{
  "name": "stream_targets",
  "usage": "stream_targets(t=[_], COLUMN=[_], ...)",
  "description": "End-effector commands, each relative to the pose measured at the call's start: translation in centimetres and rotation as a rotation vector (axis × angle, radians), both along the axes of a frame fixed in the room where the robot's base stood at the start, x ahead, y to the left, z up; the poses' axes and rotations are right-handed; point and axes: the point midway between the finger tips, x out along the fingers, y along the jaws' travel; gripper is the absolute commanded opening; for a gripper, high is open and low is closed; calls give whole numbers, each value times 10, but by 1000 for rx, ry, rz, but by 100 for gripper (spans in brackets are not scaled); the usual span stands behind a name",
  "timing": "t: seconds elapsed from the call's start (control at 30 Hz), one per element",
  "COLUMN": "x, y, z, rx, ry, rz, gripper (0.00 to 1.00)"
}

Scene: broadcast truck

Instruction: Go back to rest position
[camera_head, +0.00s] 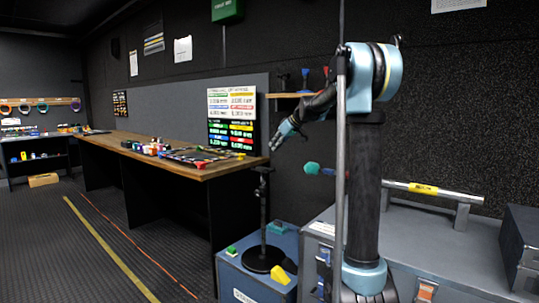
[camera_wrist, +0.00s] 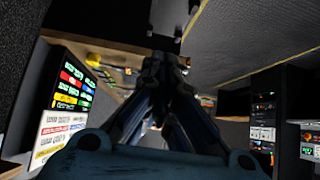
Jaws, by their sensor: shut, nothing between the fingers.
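My arm stands upright at the right of the head view, with its elbow high and its forearm bent down to the left. My gripper (camera_head: 277,143) hangs at the forearm's end, near the right end of the long wooden desk and above the blue case. In the wrist view the gripper (camera_wrist: 162,62) is seen along its fingers, which come together. Nothing shows between them.
The wooden desk (camera_head: 120,140) carries small coloured items. A black stand (camera_head: 264,225) rises from the blue case (camera_head: 233,277) below the gripper. A grey case (camera_head: 440,233) with a metal handle sits at right. The floor (camera_head: 105,225) at left is open.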

Motion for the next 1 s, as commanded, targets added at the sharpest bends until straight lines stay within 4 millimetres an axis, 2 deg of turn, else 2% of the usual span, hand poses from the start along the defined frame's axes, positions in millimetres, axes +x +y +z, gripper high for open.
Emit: stream_targets(t=[0.23, 0.37, 0.67, 1.0], x=[-11, -34, -134, -252], y=[-9, -17, -51, -90], z=[11, 7, -24, -78], rx=[-1, -10, -57, -116], ry=[4, 31, 158, 294], rz=[-4, -25, -145, -310], gripper=[0, 0, 0, 0])
